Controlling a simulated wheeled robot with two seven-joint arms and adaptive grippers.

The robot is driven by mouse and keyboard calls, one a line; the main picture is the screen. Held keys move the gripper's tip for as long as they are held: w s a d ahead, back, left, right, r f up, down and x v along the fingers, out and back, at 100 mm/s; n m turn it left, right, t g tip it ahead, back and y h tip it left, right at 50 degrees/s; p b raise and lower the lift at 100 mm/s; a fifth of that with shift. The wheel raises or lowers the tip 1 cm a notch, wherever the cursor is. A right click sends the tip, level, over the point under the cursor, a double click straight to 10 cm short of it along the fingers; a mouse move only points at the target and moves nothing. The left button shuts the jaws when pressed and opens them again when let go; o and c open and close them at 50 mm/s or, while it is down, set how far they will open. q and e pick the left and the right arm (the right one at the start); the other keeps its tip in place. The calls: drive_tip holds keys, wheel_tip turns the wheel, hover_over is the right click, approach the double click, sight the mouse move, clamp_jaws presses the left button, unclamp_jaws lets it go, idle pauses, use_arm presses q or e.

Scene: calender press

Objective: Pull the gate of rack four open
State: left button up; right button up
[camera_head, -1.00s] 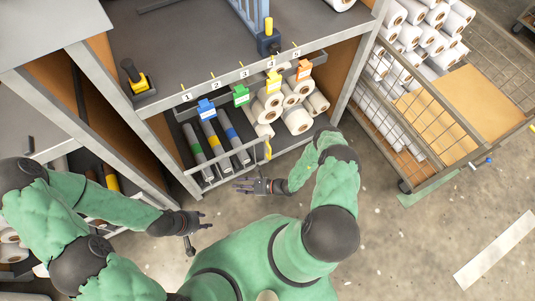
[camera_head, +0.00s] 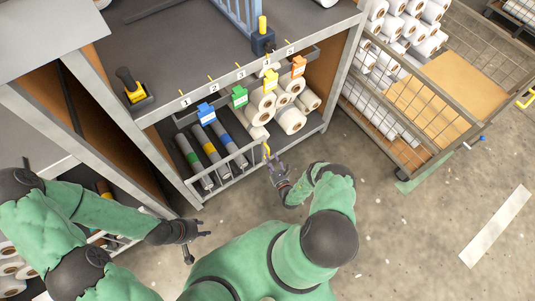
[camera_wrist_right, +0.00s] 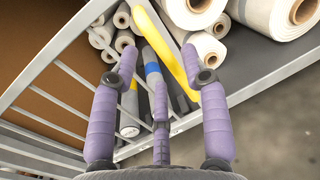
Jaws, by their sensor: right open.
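The lower shelf front has numbered racks. The 4 label (camera_head: 265,64) is above a yellow tag (camera_head: 271,81). A low wire gate (camera_head: 224,175) spans the front of the lower bay and looks shut. A yellow handle (camera_head: 266,149) is at its right end. My right gripper (camera_head: 273,164) is just in front of the handle. In the right wrist view the yellow handle (camera_wrist_right: 174,54) runs between my open, purple-padded fingers (camera_wrist_right: 158,72); I cannot tell whether they touch it. My left gripper (camera_head: 197,239) hangs open and empty, left of the gate.
White rolls (camera_head: 291,119) and dark tubes (camera_head: 206,142) lie in the bay. A wire-sided cart (camera_head: 395,142) with white rolls stands to the right. A yellow-handled tool (camera_head: 131,85) is on the bench top. The floor (camera_head: 400,235) in front of the cart is clear.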

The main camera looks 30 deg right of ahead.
sight(268, 153)
drive_tip(key=shift+w+d+b, duration=0.15)
drive_tip(key=shift+w+b, duration=0.1)
drive_tip(key=shift+w, duration=0.9)
drive_tip(key=shift+w+d+b, duration=0.1)
drive_tip(key=shift+w+b, duration=0.1)
drive_tip(key=shift+w, duration=0.9)
clamp_jaws()
